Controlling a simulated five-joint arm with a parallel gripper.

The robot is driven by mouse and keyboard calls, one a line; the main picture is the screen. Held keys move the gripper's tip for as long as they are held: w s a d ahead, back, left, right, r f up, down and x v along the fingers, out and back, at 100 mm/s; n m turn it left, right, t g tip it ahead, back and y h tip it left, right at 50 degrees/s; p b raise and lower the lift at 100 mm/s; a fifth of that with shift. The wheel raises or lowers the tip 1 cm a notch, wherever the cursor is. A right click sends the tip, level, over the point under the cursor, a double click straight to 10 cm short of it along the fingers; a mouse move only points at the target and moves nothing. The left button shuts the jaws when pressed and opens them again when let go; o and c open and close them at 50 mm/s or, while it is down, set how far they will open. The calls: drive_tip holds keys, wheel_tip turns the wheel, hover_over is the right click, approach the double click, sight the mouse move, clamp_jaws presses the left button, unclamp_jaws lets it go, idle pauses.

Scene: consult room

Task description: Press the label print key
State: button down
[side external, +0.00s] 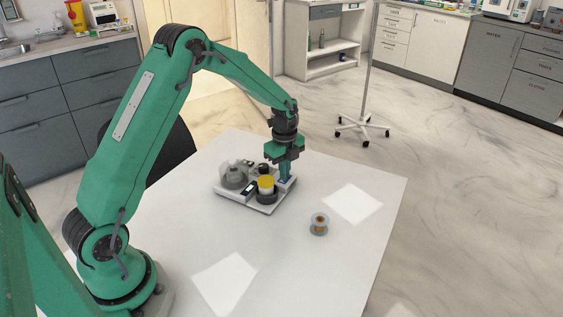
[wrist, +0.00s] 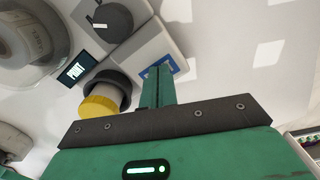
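A light grey device (side external: 249,203) stands on the white table, and its top also shows in the wrist view (wrist: 149,43). A blue patch with white marks (wrist: 180,66) is on its right end, partly hidden by my fingers; it may be the label print key. A small dark screen (wrist: 77,68) reads "PRINT". My gripper (side external: 286,178) points down over that right end, its two green fingers together (wrist: 159,73) and nothing seen between them. The tips look at or just above the blue patch; I cannot tell whether they touch.
A small round jar or spool (side external: 319,224) stands on the table (side external: 380,185) to the right. The table front is clear.

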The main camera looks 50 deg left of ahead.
wheel_tip(320, 180, up, 14)
idle(0.7)
idle(0.6)
drive_tip(key=s+d+r+n+t, duration=0.1)
drive_tip(key=s+d+r+n, duration=0.3)
drive_tip(key=s, duration=0.3)
drive_tip(key=s+d+r+n+t, duration=0.2)
drive_tip(key=s+d+r+n, duration=0.1)
drive_tip(key=s+r+n, duration=0.25)
drive_tip(key=s+d+f+n+t, duration=0.1)
drive_tip(key=s+d+n+t, duration=0.1)
drive_tip(key=s+n, duration=0.6)
drive_tip(key=shift+s+d+f, duration=0.35)
drive_tip(key=shift+s+d, duration=0.3)
drive_tip(key=shift+s, duration=2.65)
drive_tip(key=shift+n, duration=0.25)
